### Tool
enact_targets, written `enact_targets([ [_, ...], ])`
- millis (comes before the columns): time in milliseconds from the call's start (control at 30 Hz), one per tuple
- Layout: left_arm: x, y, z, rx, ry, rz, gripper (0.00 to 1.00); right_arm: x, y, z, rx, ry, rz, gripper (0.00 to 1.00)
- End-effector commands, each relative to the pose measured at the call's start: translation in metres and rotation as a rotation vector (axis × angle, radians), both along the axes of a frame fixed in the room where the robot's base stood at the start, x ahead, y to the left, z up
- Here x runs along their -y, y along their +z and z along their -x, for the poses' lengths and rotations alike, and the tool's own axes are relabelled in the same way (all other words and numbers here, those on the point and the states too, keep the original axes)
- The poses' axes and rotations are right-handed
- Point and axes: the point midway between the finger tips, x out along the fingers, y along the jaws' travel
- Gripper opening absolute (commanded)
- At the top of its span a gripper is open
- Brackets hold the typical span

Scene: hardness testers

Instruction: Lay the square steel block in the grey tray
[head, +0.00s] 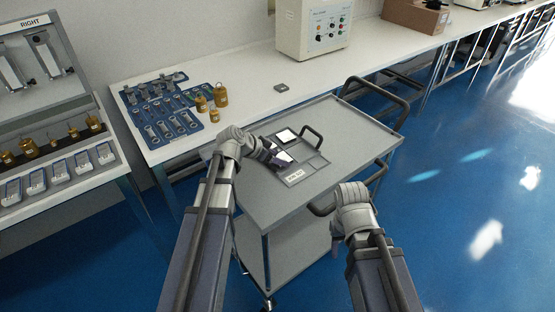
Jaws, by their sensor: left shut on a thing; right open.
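My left gripper (280,160) is low over the tray's left part and shut on a small, bright, flat piece (285,156) that looks like the square steel block. The gripper partly hides it, and I cannot tell whether it touches the tray floor.
The cart top (350,125) is clear around the tray; dark handles (378,88) stick out at its right end. The white bench behind holds a blue tool mat (160,112), brass weights (220,95), a small grey block (280,87) and a tester (313,28).

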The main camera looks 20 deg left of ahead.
Motion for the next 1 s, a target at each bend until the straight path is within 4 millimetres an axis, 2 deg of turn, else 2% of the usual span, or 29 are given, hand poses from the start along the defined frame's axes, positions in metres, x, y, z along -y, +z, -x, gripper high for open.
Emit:
enact_targets([
  [133,0.000,-0.004,0.000,0.001,0.000,0.001,0.00,0.000,-0.005,0.000,0.000,0.000,0.000,0.50],
  [167,0.000,-0.003,0.000,0.000,0.000,0.000,0.71,0.000,-0.003,0.000,0.000,0.000,0.000,0.50],
  [400,0.000,-0.003,0.000,0.000,0.001,-0.001,0.98,0.000,-0.003,0.000,0.000,0.000,0.000,0.50],
  [533,0.000,0.000,0.000,0.001,0.001,0.000,0.99,0.000,0.000,0.000,0.000,0.000,0.000,0.50],
  [633,-0.003,0.009,0.004,0.001,0.002,0.000,0.99,0.000,0.009,0.000,0.000,0.000,0.000,0.50],
  [1000,-0.034,0.062,0.045,0.000,0.003,0.000,0.99,0.000,0.062,0.000,0.000,-0.001,0.000,0.50],
])
